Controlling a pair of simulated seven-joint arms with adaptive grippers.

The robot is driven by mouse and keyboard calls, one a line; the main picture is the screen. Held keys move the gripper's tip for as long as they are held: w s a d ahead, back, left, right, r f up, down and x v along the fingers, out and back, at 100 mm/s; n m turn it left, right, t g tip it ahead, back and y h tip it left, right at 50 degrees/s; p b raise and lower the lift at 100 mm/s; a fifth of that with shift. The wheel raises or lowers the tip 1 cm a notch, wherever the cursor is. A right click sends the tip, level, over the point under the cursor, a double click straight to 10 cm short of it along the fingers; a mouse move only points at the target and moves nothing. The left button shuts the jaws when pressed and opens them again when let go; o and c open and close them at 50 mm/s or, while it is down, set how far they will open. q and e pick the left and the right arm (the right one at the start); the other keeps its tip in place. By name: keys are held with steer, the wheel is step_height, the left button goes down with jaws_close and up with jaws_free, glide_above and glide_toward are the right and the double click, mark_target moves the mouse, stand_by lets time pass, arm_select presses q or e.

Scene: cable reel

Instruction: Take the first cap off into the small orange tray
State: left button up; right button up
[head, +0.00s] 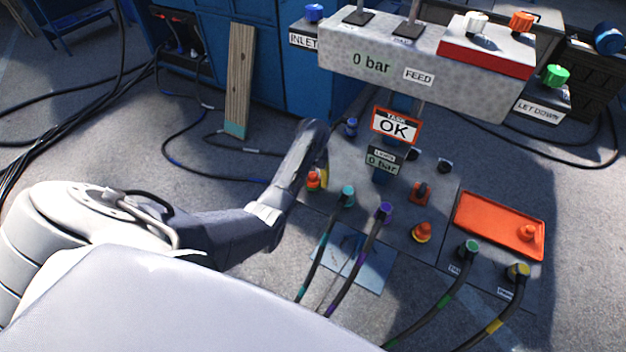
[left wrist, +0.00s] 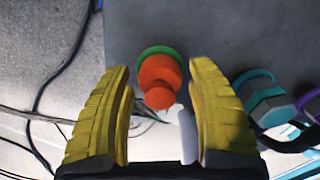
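An orange cap (head: 313,180) stands on the left edge of the grey panel, and in the left wrist view the orange cap (left wrist: 158,82) sits on a green ring. My left gripper (head: 322,166) is right at this cap. In the left wrist view its yellow fingers (left wrist: 160,105) are spread apart, with the cap just beyond and between their tips. I see no contact. A second orange cap (head: 421,231) with a yellow base stands further right on the panel. The orange tray (head: 485,222) lies at the right, with an orange piece (head: 529,231) in its right end. My right gripper is not in view.
Teal (head: 347,194) and purple (head: 384,210) connectors with hoses stand right of my left gripper. Green (head: 469,248) and yellow (head: 518,271) ones stand in front of the tray. A grey "0 bar" box (head: 400,70) overhangs the back. An "OK" sign (head: 395,126) stands mid-panel.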

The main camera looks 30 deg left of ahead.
arm_select(q)
steer(key=c, duration=1)
steer(key=shift+c, duration=0.3)
steer(key=shift+r, duration=0.15)
